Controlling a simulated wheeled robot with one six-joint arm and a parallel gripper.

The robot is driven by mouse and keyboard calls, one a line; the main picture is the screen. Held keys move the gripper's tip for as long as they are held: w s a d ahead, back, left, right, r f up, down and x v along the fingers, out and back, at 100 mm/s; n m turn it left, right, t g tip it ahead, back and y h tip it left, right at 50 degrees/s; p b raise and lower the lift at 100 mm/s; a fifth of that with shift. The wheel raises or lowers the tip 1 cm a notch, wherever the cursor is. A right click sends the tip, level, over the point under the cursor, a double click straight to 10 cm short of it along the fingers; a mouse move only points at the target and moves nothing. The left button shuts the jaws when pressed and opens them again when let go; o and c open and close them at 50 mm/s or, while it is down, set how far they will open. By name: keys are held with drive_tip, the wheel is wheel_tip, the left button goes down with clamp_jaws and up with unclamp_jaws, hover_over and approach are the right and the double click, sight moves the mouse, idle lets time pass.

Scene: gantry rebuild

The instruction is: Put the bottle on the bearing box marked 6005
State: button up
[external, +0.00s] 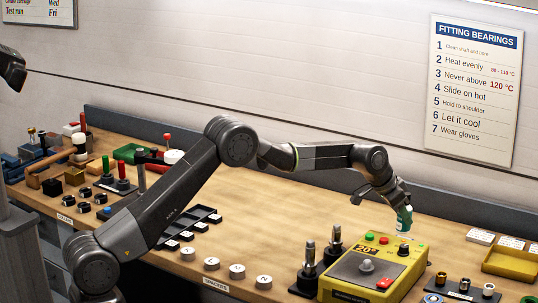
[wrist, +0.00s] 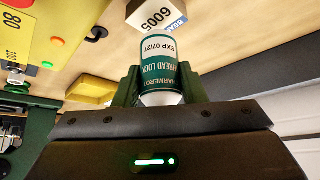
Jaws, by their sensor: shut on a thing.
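A green bottle (wrist: 157,62) with a white label band and a white end is held between the fingers of my gripper (wrist: 158,82). Its label reads THREAD LOCK and EXP 07/27. In the external view the bottle (external: 404,220) hangs below my gripper (external: 401,207), just behind the yellow machine. The box marked 6005 (wrist: 157,14) shows at the top of the wrist view, beyond the bottle and cut by the frame edge. In the external view, small pale boxes (external: 481,237) lie to the right of the bottle; their labels are too small to read.
The yellow machine (external: 415,262) with coloured buttons stands close to the bottle. A yellow tray (external: 507,267) is at the right, in front of the boxes. Dark posts (external: 309,258) stand left of the machine. The mid-table behind my arm is mostly clear.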

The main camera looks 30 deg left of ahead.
sight(398, 217)
drive_tip(key=shift+f, duration=1.55)
drive_tip(key=o, duration=1)
drive_tip(key=shift+s+a+r, duration=0.2)
drive_tip(key=shift+r, duration=0.4)
drive_tip(key=b+v, duration=0.2)
drive_tip(key=v, duration=0.9)
drive_tip(key=shift+f, duration=0.1)
